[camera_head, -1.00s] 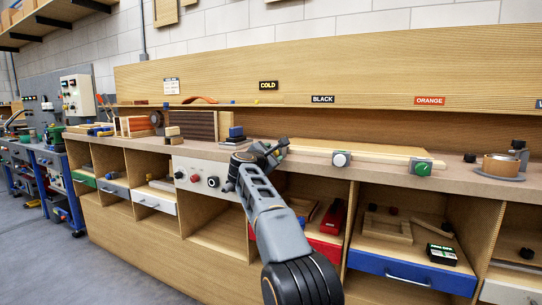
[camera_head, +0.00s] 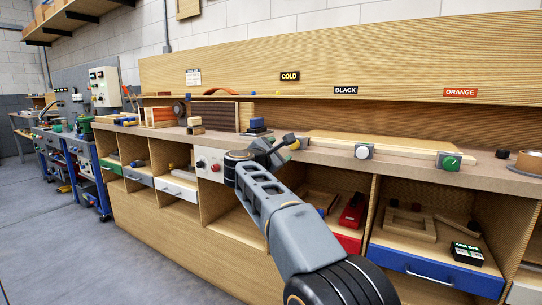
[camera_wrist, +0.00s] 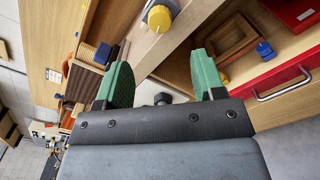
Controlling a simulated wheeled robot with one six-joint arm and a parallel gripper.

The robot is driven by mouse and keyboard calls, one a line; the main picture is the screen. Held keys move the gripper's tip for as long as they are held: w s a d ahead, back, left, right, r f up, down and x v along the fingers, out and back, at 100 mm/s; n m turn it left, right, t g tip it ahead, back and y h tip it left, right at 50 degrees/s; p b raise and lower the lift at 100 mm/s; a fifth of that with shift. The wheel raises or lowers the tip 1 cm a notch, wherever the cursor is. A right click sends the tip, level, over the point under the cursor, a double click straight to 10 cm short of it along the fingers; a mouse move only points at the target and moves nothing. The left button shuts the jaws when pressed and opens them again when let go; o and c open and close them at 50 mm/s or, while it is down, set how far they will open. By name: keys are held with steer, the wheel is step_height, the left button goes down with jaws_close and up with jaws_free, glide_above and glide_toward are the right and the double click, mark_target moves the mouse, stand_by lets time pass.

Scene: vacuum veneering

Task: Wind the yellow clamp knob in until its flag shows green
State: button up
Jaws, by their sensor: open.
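The yellow clamp knob (camera_wrist: 160,17) is round with a pale pointer line, on the bench's front edge at the top of the wrist view. In the head view only a small yellow part (camera_head: 294,145) shows beside my gripper (camera_head: 284,145). In the wrist view my gripper (camera_wrist: 160,78) has two green fingers spread apart with nothing held. The yellow knob lies beyond the fingertips, apart from them. I cannot make out its flag. A white-faced knob (camera_head: 362,151) and a green knob (camera_head: 450,161) sit further right along the bench edge.
A long pale board (camera_head: 400,145) lies on the bench (camera_head: 320,157) behind the knobs. Below are open cubbies, a red drawer (camera_head: 348,242) and a blue drawer (camera_head: 440,274). A dark round knob (camera_wrist: 162,98) shows between the fingers. The floor at left (camera_head: 60,250) is clear.

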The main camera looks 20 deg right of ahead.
steer(key=shift+v, duration=1.85)
